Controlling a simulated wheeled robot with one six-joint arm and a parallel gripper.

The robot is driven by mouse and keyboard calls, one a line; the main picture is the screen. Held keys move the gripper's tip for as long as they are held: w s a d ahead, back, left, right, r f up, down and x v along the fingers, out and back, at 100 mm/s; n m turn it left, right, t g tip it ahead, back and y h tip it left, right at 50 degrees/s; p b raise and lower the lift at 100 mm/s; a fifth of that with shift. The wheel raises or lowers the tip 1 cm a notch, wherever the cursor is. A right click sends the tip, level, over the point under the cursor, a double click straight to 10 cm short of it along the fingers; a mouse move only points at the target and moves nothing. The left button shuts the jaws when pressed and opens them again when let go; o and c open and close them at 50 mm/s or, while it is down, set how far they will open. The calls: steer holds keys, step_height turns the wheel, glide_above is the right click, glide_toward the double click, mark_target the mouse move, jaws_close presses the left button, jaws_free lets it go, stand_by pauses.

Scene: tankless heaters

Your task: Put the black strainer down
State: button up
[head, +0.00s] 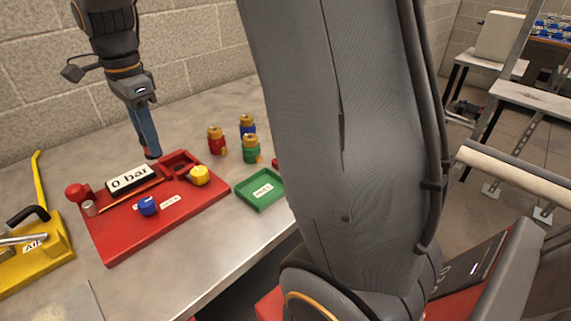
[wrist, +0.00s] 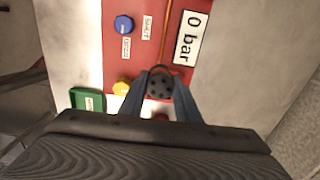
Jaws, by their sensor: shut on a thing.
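The black strainer (wrist: 160,84) is a small round black disc with holes, seen in the wrist view between my two blue-grey fingertips. My gripper (wrist: 160,88) is shut on it. In the head view my gripper (head: 152,154) points down over the back of the red board (head: 160,222), close to the "0 bar" display (head: 130,178) and the red open-topped holder (head: 181,161). The strainer cannot be made out in the head view. I cannot tell whether it touches anything below.
The board carries a blue knob (head: 148,205), a yellow knob (head: 199,175) and a red knob (head: 76,192). A green tray (head: 262,189) lies right of it, with red, blue and green brass-topped fittings (head: 251,149) behind. A yellow block (head: 40,255) stands left. Bare counter lies in front.

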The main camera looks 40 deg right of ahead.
steer(key=s+d+m+p, duration=0.2)
steer(key=s+d+p, duration=0.2)
steer(key=s+d, duration=0.75)
steer(key=s+d+m+p, duration=0.1)
steer(key=s+d+p, duration=0.3)
steer(key=d, duration=1.5)
steer(key=shift+a+f+p, duration=0.1)
steer(key=shift+f+p, duration=0.85)
steer(key=shift+f, duration=3.75)
steer(key=o, duration=0.8)
steer(key=shift+f, duration=0.1)
